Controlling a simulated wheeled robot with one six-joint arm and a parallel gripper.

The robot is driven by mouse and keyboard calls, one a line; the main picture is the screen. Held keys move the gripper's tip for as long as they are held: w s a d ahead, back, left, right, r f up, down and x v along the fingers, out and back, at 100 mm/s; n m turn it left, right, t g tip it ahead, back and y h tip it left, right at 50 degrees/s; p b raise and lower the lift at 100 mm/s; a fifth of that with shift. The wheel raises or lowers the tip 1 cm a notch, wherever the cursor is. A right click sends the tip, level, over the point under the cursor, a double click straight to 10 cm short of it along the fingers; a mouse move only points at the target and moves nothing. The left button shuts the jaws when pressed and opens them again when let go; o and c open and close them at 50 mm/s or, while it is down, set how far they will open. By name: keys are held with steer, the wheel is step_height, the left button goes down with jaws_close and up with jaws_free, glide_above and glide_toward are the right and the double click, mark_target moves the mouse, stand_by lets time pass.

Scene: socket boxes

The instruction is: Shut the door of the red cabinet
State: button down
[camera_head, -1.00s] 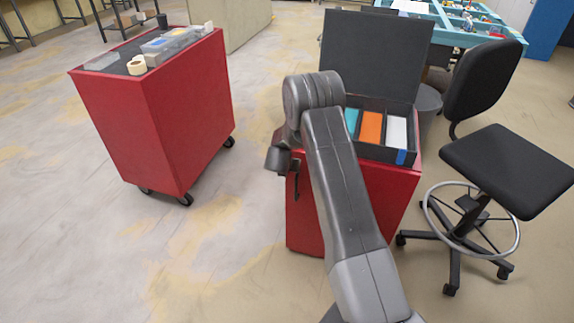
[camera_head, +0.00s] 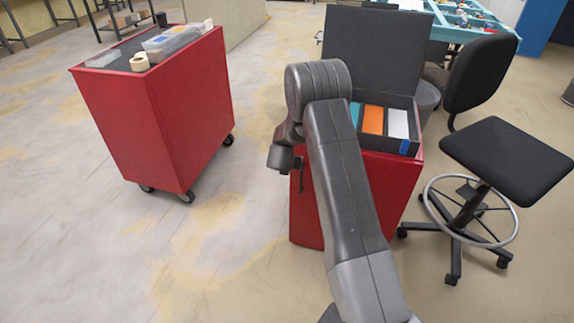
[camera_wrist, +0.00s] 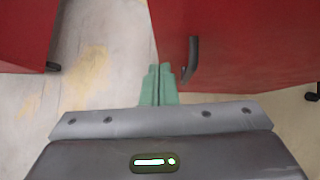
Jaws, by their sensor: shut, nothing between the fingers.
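The red cabinet (camera_head: 390,195) stands in front of me, partly hidden behind my arm. An open dark case rests on its top. In the wrist view a red panel (camera_wrist: 245,45) with a dark upright handle (camera_wrist: 191,60) fills the upper right. I cannot tell for sure how far the door stands open. My gripper (camera_wrist: 159,68) has green fingers that are shut and empty. In the picture their tips lie just left of the handle, at the panel's lower left edge; contact cannot be made out. In the head view my arm hides most of the gripper.
A red wheeled cart (camera_head: 165,115) with tape and small boxes on top stands at left. A black stool chair (camera_head: 500,165) stands close to the cabinet's right. The case (camera_head: 378,45) has its lid up. Bare floor (camera_head: 230,240) lies between cart and cabinet.

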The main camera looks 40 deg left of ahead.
steer(key=v, duration=0.8)
steer(key=shift+s, duration=0.25)
steer(key=shift+a+f, duration=0.1)
steer(key=shift+f, duration=0.05)
